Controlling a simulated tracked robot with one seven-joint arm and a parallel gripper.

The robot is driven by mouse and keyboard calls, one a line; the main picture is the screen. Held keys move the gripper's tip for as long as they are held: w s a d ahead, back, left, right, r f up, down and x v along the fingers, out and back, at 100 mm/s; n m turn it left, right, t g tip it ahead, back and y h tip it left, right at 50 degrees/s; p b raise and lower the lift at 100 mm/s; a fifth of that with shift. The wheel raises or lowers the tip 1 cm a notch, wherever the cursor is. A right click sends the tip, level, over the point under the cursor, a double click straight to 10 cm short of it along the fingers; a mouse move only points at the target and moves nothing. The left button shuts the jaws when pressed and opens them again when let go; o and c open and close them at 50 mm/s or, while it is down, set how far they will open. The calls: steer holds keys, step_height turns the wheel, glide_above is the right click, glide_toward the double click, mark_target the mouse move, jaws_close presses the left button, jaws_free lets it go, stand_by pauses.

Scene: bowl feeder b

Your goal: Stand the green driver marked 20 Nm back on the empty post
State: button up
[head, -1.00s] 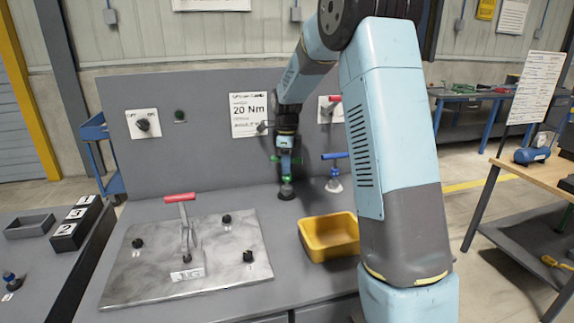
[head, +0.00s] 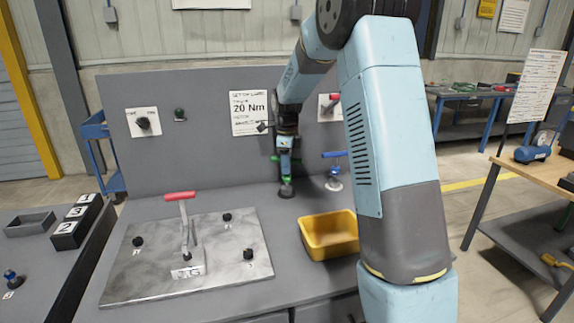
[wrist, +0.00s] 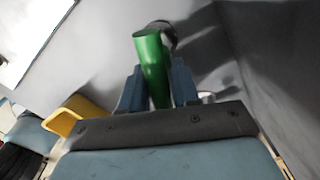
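The green driver (head: 286,159) is upright at the back of the bench, below the 20 Nm sheet (head: 250,113). My gripper (head: 285,153) points down over it. In the wrist view the green handle (wrist: 153,65) lies between the two blue fingers (wrist: 158,92), which look close against both sides. A dark round base (head: 286,190) is directly under the driver. I cannot tell whether the driver is seated on a post there. The 20 Nm mark is not readable on the driver.
A blue driver (head: 333,168) stands just right of the green one. A yellow bin (head: 329,240) is in front of them. A metal jig plate (head: 140,275) with a red-handled clamp (head: 180,197) is at left. The grey back panel (head: 200,160) rises close behind.

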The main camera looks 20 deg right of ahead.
steer(key=o, duration=0.4)
step_height(320, 180, up, 14)
steer(key=s+r+n+t, duration=0.1)
steer(key=s+r+n, duration=0.4)
steer(key=s, duration=0.4)
steer(key=s+f+n+t, duration=0.1)
steer(key=s+n, duration=0.5)
steer(key=s, duration=0.4)
steer(key=s+f+n+t, duration=0.1)
steer(key=s+n+t, duration=0.1)
steer(key=s+n, duration=0.4)
steer(key=s+f+n+t, duration=0.1)
steer(key=s+n, duration=0.5)
steer(key=s, duration=0.8)
steer(key=shift+f+t, duration=0.25)
steer(key=shift+t, duration=0.05)
